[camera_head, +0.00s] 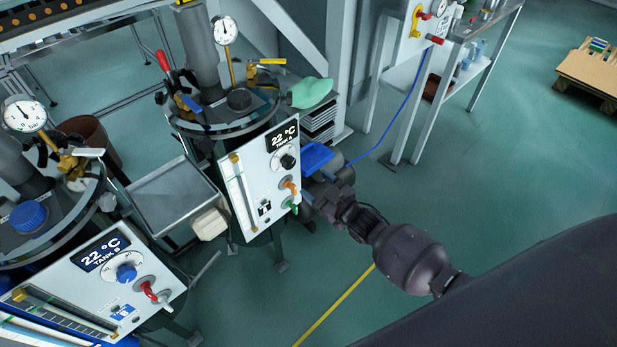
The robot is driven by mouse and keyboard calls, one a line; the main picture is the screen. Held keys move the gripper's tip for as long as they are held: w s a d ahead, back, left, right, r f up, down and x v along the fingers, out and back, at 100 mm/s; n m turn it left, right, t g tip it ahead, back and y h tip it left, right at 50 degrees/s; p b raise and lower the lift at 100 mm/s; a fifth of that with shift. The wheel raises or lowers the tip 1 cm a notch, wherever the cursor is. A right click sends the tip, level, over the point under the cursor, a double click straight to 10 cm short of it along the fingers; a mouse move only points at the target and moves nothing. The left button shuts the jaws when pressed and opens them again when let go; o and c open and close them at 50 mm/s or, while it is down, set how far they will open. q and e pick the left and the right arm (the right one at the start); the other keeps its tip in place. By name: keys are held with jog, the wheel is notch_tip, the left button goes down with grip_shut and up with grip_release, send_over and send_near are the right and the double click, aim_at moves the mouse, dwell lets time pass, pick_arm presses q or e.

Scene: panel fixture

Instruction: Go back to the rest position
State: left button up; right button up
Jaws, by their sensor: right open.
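My right gripper (312,194) is open, at the right edge of the tank A panel (258,170). Its arm reaches in from the lower right. The fingertips are close to the orange-handled switch (291,186) and the green one (295,207) on that panel; I cannot tell whether they touch. The panel also carries a 22 °C display (283,136), a black knob (288,161) and a sight gauge. My left gripper is not in view.
The tank B panel (95,275) with a blue knob (126,272) and red lever (148,290) stands at lower left. A metal cart (175,195) sits between the tanks. A bench (450,60) and a pallet (592,70) stand behind. Open green floor (500,150) lies right.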

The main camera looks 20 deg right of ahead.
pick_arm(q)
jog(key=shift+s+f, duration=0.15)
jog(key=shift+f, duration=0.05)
pick_arm(e)
jog(key=shift+s+d, duration=0.15)
jog(key=shift+s, duration=0.25)
pick_arm(q)
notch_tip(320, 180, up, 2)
jog(key=p, duration=0.2)
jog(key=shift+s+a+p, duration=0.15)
jog(key=shift+p, duration=0.15)
pick_arm(e)
jog(key=s+d+r+m+g+h, duration=0.1)
jog(key=s+m+g+h, duration=0.1)
jog(key=s, duration=1.1)
jog(key=s+d+m+g+h, duration=0.2)
jog(key=s+m+g+h, duration=0.1)
jog(key=s, duration=1.1)
jog(key=shift+s+d+r+g+h, duration=0.2)
jog(key=shift+s+r+g+h, duration=0.15)
jog(key=shift+g+h, duration=0.2)
